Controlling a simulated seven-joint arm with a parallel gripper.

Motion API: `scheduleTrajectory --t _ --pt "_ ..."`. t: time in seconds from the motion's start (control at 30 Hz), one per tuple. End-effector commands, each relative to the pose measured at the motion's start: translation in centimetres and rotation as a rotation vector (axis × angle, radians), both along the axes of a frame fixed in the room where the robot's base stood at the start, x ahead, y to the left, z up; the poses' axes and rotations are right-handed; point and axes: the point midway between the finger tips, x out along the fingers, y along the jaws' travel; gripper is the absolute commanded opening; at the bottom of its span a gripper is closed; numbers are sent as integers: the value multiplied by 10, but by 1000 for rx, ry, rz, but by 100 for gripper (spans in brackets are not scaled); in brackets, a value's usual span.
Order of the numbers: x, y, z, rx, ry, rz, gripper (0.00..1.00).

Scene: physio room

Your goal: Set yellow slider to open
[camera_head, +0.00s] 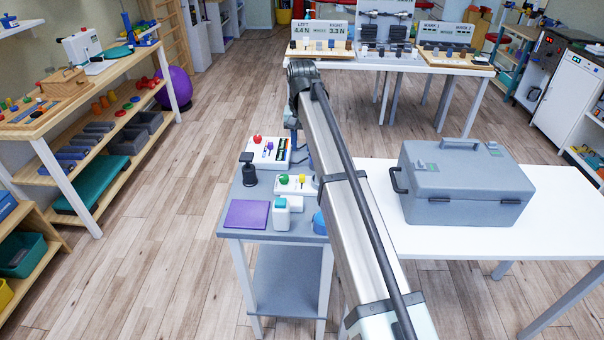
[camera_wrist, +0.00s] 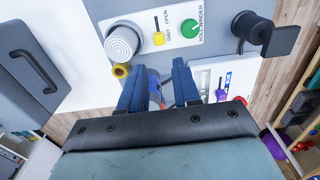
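The yellow slider (camera_wrist: 159,40) sits on a white panel (camera_wrist: 143,42) at the top of the wrist view, beside a slot marked OPEN and SHUT. Its knob is at the SHUT end. In the head view the slider (camera_head: 302,179) shows small on the panel (camera_head: 293,188), near my arm. A green knob (camera_wrist: 200,27) marked ROLL WINDER is to its right, and a white ribbed roll (camera_wrist: 122,43) to its left. My gripper (camera_wrist: 161,68) is open, its two dark blue fingers apart just below the slider in the picture.
A black post with a flat top (camera_head: 248,170), a purple pad (camera_head: 246,214), a white bottle (camera_head: 282,214) and a second panel (camera_head: 269,153) with a red knob crowd the grey cart. A grey case (camera_head: 465,185) stands on the white table to the right.

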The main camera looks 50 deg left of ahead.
Motion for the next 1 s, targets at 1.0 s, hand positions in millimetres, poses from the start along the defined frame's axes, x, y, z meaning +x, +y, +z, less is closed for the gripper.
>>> scheduleTrajectory --t 1.0 --pt "1 -1 -117 -1 -2 0 32"
